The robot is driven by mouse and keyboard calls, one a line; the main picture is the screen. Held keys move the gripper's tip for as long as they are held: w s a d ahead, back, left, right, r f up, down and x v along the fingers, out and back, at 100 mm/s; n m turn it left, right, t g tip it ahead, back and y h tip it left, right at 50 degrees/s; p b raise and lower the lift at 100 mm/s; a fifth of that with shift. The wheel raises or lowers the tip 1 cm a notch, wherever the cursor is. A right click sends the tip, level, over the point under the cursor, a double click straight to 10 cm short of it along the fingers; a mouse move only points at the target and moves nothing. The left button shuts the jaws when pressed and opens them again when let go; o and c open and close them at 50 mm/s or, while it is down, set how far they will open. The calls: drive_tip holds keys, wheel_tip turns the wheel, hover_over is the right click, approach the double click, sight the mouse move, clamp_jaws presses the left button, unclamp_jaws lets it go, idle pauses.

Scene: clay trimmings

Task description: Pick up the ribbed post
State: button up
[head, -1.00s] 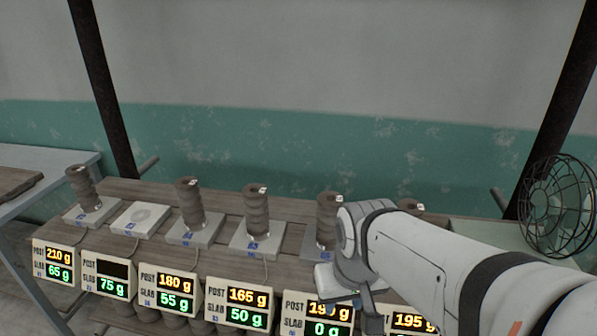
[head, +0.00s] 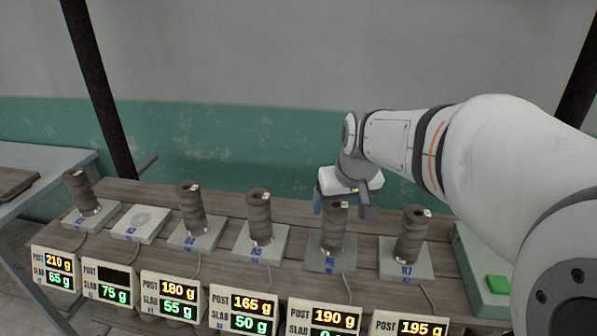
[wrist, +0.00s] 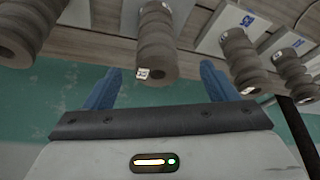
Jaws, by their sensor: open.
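Several grey-brown ribbed posts stand upright on slabs along the wooden bench. My gripper (head: 342,208) is open, at the top of the ribbed post (head: 334,236) second from the right. In the wrist view this post (wrist: 155,38) shows between my two blue fingers, with a small white tag on its end. The fingers stand apart on either side with visible gaps, and I see no contact. The post stands on a grey slab (head: 318,264). Its display (head: 325,316) reads POST 190 g and a slab value that looks like 0 g.
Neighbouring ribbed posts stand left (head: 259,216) and right (head: 411,234) of this one, close to my gripper. One slab (head: 140,223) at the left holds no post. A green-grey box (head: 482,265) is at the right. Displays line the front edge.

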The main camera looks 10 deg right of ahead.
sight(336, 203)
drive_tip(key=w+f, duration=0.4)
drive_tip(key=f, duration=0.1)
drive_tip(key=shift+w+d+f, duration=0.1)
drive_tip(key=shift+w+f, duration=0.05)
drive_tip(key=shift+w, duration=0.25)
drive_tip(key=shift+w+f, duration=0.2)
drive_tip(key=shift+f, duration=0.2)
drive_tip(key=shift+c, duration=0.5)
drive_tip(key=c, duration=1.4)
